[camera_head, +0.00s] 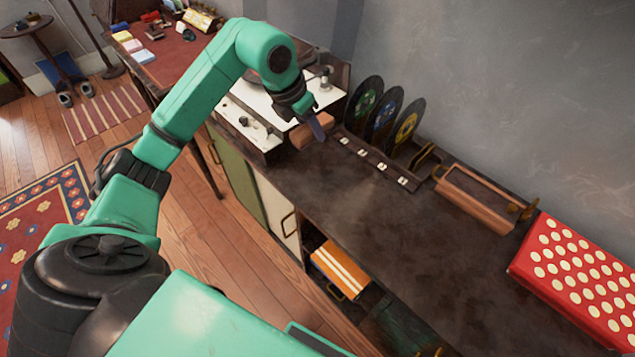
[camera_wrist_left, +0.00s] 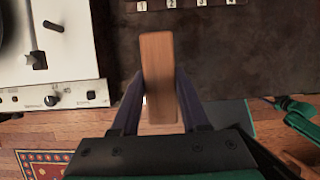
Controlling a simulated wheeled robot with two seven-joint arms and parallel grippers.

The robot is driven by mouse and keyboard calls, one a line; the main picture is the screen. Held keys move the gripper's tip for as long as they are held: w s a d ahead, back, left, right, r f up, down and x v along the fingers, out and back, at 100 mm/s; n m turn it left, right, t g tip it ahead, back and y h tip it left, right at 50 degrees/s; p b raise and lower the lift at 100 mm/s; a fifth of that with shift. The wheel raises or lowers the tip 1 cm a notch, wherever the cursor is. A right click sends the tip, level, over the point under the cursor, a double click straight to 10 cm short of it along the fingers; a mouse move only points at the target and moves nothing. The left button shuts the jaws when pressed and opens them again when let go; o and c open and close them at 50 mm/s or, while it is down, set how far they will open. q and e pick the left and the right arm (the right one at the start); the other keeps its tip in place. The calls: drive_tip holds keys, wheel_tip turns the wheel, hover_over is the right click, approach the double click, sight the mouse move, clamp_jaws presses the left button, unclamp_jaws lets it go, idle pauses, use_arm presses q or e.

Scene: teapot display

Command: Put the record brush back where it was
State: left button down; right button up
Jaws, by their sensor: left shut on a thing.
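The record brush (camera_head: 309,132) is a light brown wooden block beside the record player. My left gripper (camera_head: 319,127) is shut on it, and its fingers partly cover it in the head view. In the left wrist view the brush (camera_wrist_left: 157,62) lies lengthwise between the two fingers (camera_wrist_left: 158,98), over the front part of the dark cabinet top. I cannot tell whether it touches the top.
The record player (camera_head: 248,124) stands left of the brush. A rack with numbered white tags (camera_head: 382,166) and several upright records (camera_head: 408,122) stands at the wall. Right of it are a wooden frame (camera_head: 473,213) and a red dotted box (camera_head: 575,270). The cabinet top (camera_head: 350,215) is clear in front.

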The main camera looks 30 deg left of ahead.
sight(316, 178)
use_arm(q)
wheel_tip(316, 178, down, 15)
drive_tip(key=shift+r+p, duration=0.1)
drive_tip(key=shift+p, duration=0.35)
drive_tip(key=shift+f, duration=0.4)
drive_tip(key=shift+c, duration=2.1)
unclamp_jaws()
drive_tip(key=shift+a+r, duration=0.1)
drive_tip(key=shift+r, duration=0.25)
drive_tip(key=b+v, duration=0.1)
drive_tip(key=v, duration=1)
drive_tip(key=shift+r, duration=0.3)
